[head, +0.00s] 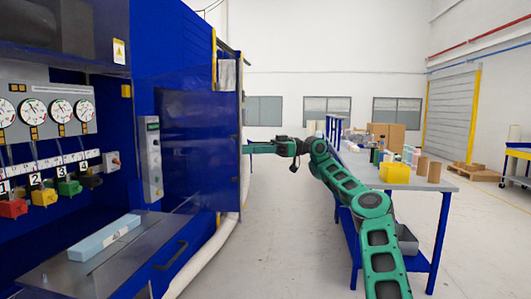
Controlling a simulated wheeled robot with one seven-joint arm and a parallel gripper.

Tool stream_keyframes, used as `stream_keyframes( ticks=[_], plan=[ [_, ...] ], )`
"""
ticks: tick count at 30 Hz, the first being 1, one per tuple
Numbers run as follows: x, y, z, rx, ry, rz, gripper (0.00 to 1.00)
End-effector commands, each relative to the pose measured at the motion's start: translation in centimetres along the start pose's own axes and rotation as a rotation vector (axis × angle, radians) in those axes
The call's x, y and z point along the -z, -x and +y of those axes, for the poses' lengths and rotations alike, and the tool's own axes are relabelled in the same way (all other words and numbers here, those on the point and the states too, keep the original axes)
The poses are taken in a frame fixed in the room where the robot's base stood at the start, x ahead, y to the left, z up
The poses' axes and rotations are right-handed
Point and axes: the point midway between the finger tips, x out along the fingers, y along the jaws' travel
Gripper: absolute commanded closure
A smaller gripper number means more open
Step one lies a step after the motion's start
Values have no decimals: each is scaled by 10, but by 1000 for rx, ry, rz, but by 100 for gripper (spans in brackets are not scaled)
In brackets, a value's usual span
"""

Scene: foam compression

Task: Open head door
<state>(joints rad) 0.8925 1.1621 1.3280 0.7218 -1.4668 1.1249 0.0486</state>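The blue machine (170,45) fills the left side of the head view. A dark, tinted blue panel (200,125) stands at its right; I cannot tell for sure whether it is the head door or whether it is open. A dark handle (171,257) shows on the machine's lower front. My green arm reaches in from the lower right. My gripper (250,149) points left at the machine's right edge, close to the panel's outer edge. Whether it touches is unclear. The fingertips are too small to tell if they are open or shut.
A pale blue foam block (104,237) lies on the machine's grey bed, below several gauges (61,111) and coloured valves. A workbench (425,186) with boxes and bottles stands right, close behind my arm. A white hose runs along the machine's base. The floor between is clear.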

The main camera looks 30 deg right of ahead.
Motion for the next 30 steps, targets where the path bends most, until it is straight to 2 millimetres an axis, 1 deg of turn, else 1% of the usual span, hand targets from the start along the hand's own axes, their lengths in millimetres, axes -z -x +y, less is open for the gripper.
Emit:
stream_keyframes(
  ticks=[1, 8, 18, 24, 30],
  plan=[
    [0, 6, 1, -1, 0, 5, 71],
    [-1, 28, 2, -2, -2, 5, 71],
    [-1, 70, 3, -4, -2, 3, 71],
    [-1, 81, 2, -1, -2, 2, 71],
    [-1, 83, 2, 0, -2, 1, 71]
  ],
)
